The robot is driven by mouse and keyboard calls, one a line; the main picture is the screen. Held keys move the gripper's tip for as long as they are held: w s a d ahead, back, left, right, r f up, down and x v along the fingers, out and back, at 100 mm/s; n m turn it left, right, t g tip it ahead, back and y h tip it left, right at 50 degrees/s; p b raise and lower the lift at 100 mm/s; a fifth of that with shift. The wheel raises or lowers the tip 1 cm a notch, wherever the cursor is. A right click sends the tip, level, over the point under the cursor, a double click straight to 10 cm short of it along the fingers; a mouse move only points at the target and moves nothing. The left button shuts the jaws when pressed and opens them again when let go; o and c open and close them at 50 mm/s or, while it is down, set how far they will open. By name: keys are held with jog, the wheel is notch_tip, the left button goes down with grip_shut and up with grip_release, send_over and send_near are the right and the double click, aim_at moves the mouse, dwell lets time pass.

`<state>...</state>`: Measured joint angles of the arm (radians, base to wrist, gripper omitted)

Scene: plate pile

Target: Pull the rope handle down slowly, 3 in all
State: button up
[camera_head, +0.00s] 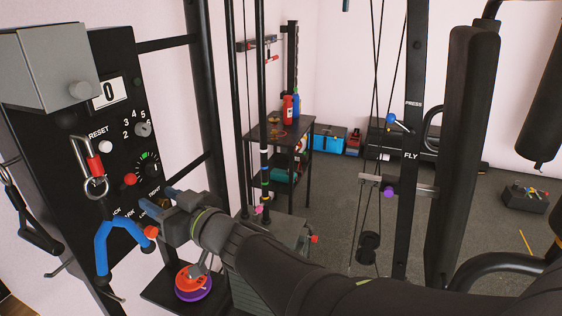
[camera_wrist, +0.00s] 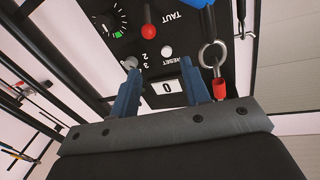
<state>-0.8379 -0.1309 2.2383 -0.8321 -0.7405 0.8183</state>
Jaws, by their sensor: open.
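In the wrist view my gripper (camera_wrist: 160,66) faces the panel; the steel ring (camera_wrist: 212,55) and red connector (camera_wrist: 222,89) are right of the fingers. A bit of blue, apparently the rope handle (camera_wrist: 196,4), shows at the top edge. The panel display (camera_head: 109,92) reads 0.
The black panel (camera_head: 75,125) carries a RESET button, dials and a red knob (camera_head: 130,180). A grey box (camera_head: 50,70) juts out at its top. Orange and purple discs (camera_head: 194,282) lie below my gripper. Black uprights and cables stand to the right.

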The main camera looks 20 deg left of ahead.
aim_at(109, 212)
jog(key=s+f+n+g, duration=0.1)
jog(key=s+n+g, duration=0.3)
jog(key=s, duration=0.2)
jog(key=shift+w+a+f, duration=0.1)
jog(key=shift+w+a, duration=0.05)
jog(key=shift+a, duration=2.35)
jog(key=shift+w+a, duration=0.1)
jog(key=shift+a, duration=2.4)
grip_shut()
